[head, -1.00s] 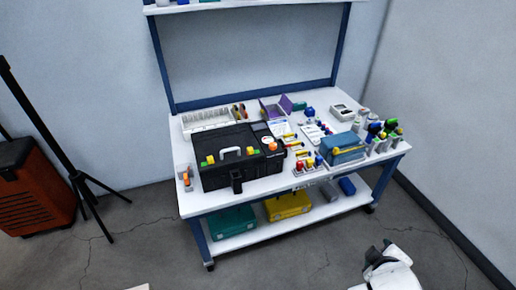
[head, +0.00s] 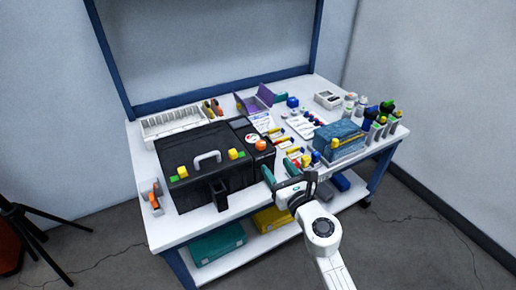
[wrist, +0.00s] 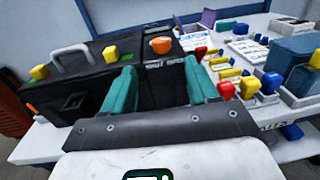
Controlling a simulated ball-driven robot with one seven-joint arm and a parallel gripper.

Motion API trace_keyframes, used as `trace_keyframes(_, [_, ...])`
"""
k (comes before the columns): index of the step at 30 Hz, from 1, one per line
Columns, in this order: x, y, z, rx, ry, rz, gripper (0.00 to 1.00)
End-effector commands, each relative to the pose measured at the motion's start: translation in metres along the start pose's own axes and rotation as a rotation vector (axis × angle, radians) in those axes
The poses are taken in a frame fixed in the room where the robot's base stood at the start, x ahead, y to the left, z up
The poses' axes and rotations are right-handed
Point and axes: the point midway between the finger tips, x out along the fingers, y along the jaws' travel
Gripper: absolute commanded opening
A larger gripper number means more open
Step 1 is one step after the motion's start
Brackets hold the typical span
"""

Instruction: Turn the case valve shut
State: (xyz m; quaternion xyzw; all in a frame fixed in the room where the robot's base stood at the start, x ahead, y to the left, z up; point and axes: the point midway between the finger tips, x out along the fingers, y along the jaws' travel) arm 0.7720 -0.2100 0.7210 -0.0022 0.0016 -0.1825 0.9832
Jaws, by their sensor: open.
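The black case (head: 203,190) stands on the left part of the bench, with a pale grey handle and yellow latches on top. An orange knob (head: 260,145), apparently the case valve, sits at the case's right end near a round gauge (head: 251,138). In the wrist view, the orange knob (wrist: 160,45) shows just beyond and between the teal fingertips. My gripper (head: 278,168) is open and empty, in front of the knob at the bench's front side and apart from it. The same gripper (wrist: 160,70) fills the lower wrist view.
Yellow and red capped parts (head: 297,158) lie close to the right of my gripper. A blue box (head: 338,140) and several bottles (head: 380,120) stand farther right. A white divided tray (head: 175,124) is behind the case. A tripod (head: 25,230) stands on the floor at left.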

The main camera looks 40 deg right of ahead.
Motion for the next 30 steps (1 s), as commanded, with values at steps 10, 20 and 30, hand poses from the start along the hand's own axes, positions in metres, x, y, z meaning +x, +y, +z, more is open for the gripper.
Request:
trace_keyframes(10, [0.063, -0.002, 0.002, 0.002, -0.004, -0.003, 0.59])
trace_keyframes(20, [0.094, -0.001, 0.002, 0.004, -0.002, -0.003, 0.59])
trace_keyframes(30, [0.095, -0.001, 0.002, 0.005, -0.002, -0.003, 0.55])
